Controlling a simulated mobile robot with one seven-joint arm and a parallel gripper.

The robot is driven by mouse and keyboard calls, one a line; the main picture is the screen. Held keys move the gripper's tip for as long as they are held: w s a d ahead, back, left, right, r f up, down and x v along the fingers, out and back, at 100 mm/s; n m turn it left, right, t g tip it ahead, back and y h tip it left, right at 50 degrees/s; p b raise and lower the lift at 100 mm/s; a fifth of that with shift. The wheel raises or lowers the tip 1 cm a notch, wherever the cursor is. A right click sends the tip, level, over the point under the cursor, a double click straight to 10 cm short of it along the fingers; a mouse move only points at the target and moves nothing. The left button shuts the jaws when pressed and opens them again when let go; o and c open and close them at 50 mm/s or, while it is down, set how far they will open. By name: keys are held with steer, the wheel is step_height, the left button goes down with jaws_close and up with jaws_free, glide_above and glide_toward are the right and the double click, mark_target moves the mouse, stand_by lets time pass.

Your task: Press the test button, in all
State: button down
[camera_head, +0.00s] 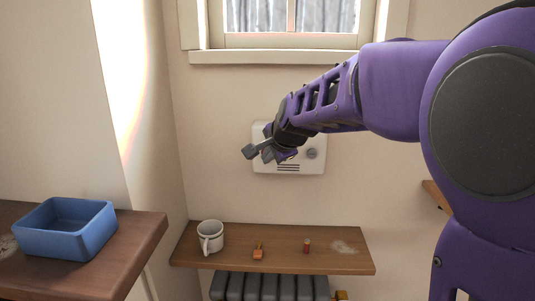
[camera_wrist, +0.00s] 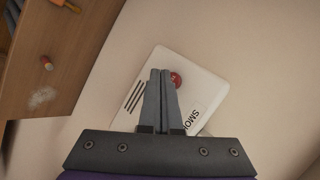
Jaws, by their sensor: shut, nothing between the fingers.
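A white smoke alarm box (camera_head: 318,165) is mounted on the wall below the window. It also shows in the wrist view (camera_wrist: 205,82), with dark slots and partly hidden lettering that starts "SMO". A round red button (camera_wrist: 176,79) sits on its face, partly hidden by a fingertip. In the head view my arm hides that part of the box. My gripper (camera_head: 264,152) is shut and empty in front of the box. In the wrist view the fingertips (camera_wrist: 160,72) appear just left of the red button. I cannot tell whether they touch it.
Below is a wooden shelf (camera_head: 285,262) with a white mug (camera_head: 210,237), an orange item (camera_head: 258,252) and a small red item (camera_head: 307,246). A grey radiator (camera_head: 270,287) is under it. A blue tray (camera_head: 66,228) stands on a wooden surface at left. The wall around the box is clear.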

steer(key=shift+w, duration=0.1)
stand_by(0.6)
steer(key=shift+w, duration=0.35)
steer(key=shift+w, duration=0.4)
stand_by(0.6)
steer(key=shift+s, duration=0.85)
steer(key=shift+s, duration=2.5)
